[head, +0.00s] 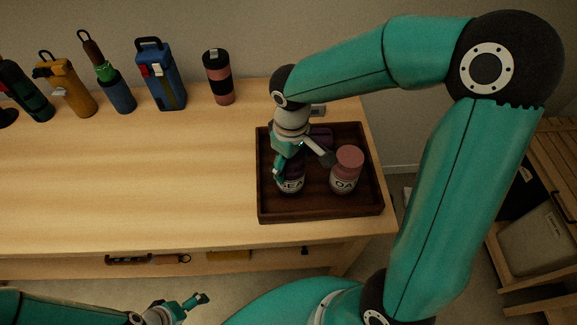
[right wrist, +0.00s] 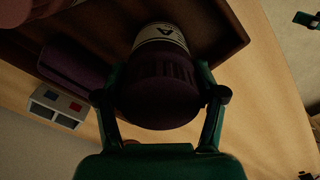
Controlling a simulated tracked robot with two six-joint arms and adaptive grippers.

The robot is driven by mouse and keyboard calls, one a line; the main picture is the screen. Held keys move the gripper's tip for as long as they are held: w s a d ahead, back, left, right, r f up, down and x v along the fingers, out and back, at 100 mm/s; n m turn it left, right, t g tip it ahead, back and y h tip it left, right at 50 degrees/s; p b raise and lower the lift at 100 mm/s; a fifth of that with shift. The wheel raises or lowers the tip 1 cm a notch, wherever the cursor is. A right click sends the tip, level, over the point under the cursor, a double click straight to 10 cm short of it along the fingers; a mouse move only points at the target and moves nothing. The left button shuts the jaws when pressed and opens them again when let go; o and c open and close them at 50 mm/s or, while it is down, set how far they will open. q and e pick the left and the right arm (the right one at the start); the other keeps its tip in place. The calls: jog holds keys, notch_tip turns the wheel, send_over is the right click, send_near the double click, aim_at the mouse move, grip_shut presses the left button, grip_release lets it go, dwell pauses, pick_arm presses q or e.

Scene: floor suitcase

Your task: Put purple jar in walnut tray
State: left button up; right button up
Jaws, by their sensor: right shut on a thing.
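The purple jar has a dark purple lid and a pale label reading partly "EA" (head: 291,184). It is inside the walnut tray (head: 320,211), in the tray's left part, and looks upright. My right gripper (head: 303,166) is shut on the jar from above. In the right wrist view the two fingers press on either side of the dark lid (right wrist: 158,92). I cannot tell whether the jar's base touches the tray floor. My left gripper (head: 181,307) is low at the bottom of the head view, away from the table, empty, its fingers looking apart.
A pink-lidded jar (head: 346,170) stands in the tray, right of the purple jar. A dark purple block (head: 321,137) lies at the tray's back. Several bottles, including a blue one (head: 160,78) and a black-and-pink tumbler (head: 218,78), line the table's back.

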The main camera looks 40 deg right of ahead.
jog(key=shift+f, duration=0.65)
jog(key=o, duration=1.4)
jog(key=shift+f, duration=0.1)
jog(key=shift+r, duration=0.3)
notch_tip(320, 180, up, 12)
jog(key=shift+f+p, duration=0.15)
jog(key=shift+p, duration=0.3)
